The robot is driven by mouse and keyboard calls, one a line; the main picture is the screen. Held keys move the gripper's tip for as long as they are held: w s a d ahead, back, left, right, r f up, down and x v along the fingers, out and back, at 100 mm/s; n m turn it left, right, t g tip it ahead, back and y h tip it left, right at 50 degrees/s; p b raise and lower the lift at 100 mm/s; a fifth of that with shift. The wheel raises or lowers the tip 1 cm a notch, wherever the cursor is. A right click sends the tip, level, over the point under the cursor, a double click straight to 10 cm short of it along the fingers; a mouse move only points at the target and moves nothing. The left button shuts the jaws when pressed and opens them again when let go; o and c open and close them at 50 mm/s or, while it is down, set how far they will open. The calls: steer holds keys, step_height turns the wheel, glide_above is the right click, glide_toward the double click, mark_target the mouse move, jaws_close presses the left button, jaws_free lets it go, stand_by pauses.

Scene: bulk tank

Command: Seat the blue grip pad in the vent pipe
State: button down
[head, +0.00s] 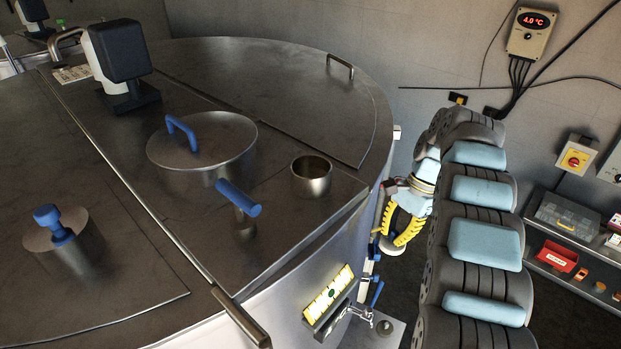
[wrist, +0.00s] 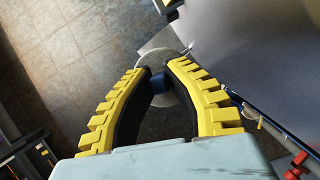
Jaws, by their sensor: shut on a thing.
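My gripper (head: 392,237) hangs beside the tank's right side in the head view, below the level of the tank top. In the wrist view its yellow fingers (wrist: 157,76) are shut on a small blue grip (wrist: 158,84). A pale round disc (wrist: 176,96) sits beyond the fingertips under the blue grip. The disc also shows in the head view (head: 391,249), where the blue part is mostly hidden. The open metal vent pipe (head: 312,187) stands upright on the tank top, up and left of my gripper, apart from it.
A round lid with a blue handle (head: 196,150), a blue T-handle (head: 238,197) and a blue-knobbed cap on a short pipe (head: 80,250) stand on the tank top. A black-and-white unit (head: 122,60) is behind.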

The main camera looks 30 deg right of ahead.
steer(key=shift+w+r+m+t, duration=0.1)
steer(key=shift+r+m+t, duration=0.2)
steer(key=shift+r+m, duration=0.3)
steer(key=shift+r, duration=0.1)
steer(key=shift+r+m, duration=0.25)
steer(key=shift+m, duration=0.05)
steer(key=shift+w+r, duration=0.15)
steer(key=shift+r, duration=0.1)
steer(key=shift+r+m, duration=0.2)
steer(key=shift+m, duration=0.2)
